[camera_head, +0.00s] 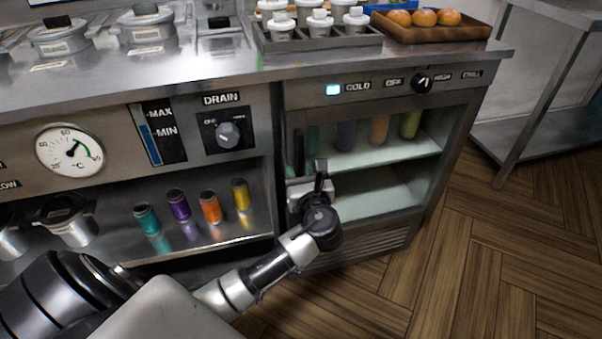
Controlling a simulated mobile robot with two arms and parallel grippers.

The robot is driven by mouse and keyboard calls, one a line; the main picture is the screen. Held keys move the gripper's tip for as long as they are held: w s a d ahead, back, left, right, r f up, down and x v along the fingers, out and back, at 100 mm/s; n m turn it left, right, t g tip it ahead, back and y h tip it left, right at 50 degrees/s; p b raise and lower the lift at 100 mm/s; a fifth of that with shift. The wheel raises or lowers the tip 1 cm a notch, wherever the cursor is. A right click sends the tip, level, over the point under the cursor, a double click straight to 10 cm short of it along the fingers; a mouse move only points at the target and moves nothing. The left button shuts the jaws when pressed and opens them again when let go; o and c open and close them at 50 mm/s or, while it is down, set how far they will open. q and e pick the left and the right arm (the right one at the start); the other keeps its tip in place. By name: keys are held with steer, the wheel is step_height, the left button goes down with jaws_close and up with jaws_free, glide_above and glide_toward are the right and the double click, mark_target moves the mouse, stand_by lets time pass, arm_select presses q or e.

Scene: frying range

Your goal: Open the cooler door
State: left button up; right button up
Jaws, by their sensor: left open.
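The cooler (352,241) is the right part of the steel counter, below a panel marked COLD, OFF, HIGH and CHILL. Its door front (385,190) looks like a clear pane and appears shut; pale shelves with several coloured bottles show through it. A dark upright handle (299,150) is at the door's left side. My left gripper (309,183) is open in front of the door's left side, at the handle's lower end. The gripper hides part of the handle, and I cannot tell whether they touch. My right gripper is not in view.
A dark knob (421,83) and a lit blue indicator (333,90) are on the panel above the door. Several coloured bottles (209,208) stand on the open shelf at left. A tray of buns (432,33) is on the counter. Wooden floor (500,250) at right is clear.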

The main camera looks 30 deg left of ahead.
arm_select(q)
steer(key=shift+w+a, duration=0.1)
steer(key=shift+a, duration=0.05)
jaws_close()
stand_by(0.4)
